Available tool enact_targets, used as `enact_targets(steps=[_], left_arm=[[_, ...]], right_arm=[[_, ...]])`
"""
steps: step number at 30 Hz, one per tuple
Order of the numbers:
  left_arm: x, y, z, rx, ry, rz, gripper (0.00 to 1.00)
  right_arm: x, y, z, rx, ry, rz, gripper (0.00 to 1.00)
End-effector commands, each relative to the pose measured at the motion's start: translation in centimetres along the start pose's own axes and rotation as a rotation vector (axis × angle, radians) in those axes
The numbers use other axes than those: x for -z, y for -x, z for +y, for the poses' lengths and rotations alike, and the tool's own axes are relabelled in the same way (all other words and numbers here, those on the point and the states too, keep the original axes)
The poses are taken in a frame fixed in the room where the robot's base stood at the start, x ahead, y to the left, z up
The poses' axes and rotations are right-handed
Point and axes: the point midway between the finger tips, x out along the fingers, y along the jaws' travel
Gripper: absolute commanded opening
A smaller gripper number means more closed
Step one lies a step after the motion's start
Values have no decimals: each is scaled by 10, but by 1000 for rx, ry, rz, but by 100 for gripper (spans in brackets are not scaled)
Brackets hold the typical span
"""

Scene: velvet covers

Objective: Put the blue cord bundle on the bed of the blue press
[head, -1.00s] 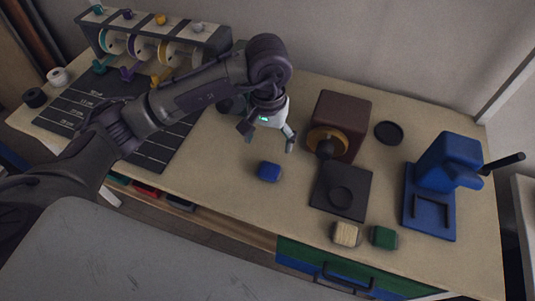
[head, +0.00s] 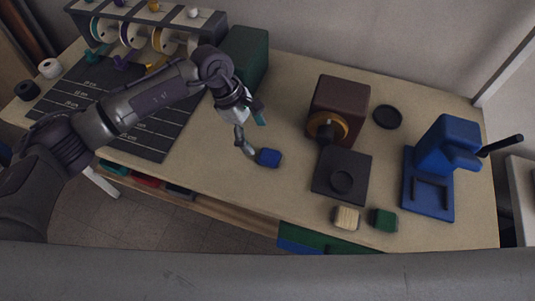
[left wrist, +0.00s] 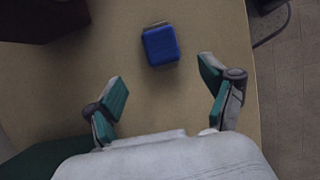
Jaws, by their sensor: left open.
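The blue cord bundle (head: 269,157) is a small block lying on the tan table near its front edge. My left gripper (head: 255,132) is open and empty just left of and above the bundle, with its fingers pointing towards it. In the left wrist view the bundle (left wrist: 160,45) lies ahead of the open fingers (left wrist: 163,84), beyond their tips and not between them. The blue press (head: 447,158) stands at the right end of the table. Its low bed (head: 430,208) is at the front and looks empty. My right gripper is not in view.
A brown machine (head: 339,103) with a dark plate (head: 329,184) stands between the bundle and the press. A beige bundle (head: 346,218) and a green bundle (head: 383,220) lie near the front edge. A green box (head: 247,52) and a spool rack (head: 150,14) are behind.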

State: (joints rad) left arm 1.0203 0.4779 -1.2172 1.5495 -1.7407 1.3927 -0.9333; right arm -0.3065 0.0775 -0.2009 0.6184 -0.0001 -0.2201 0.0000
Motion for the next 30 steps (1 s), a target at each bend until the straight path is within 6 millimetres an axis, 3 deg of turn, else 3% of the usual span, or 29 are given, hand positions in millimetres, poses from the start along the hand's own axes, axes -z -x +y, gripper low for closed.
enact_targets(steps=[10,18,26,30], left_arm=[[-2,-31,-2,3,-1,1,83],[-2,-68,-4,0,-1,0,83],[-1,-73,-4,-2,-3,1,83],[-1,-73,-4,-2,-3,1,63]], right_arm=[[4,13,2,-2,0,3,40],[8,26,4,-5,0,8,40],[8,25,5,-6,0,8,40],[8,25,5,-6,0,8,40]])
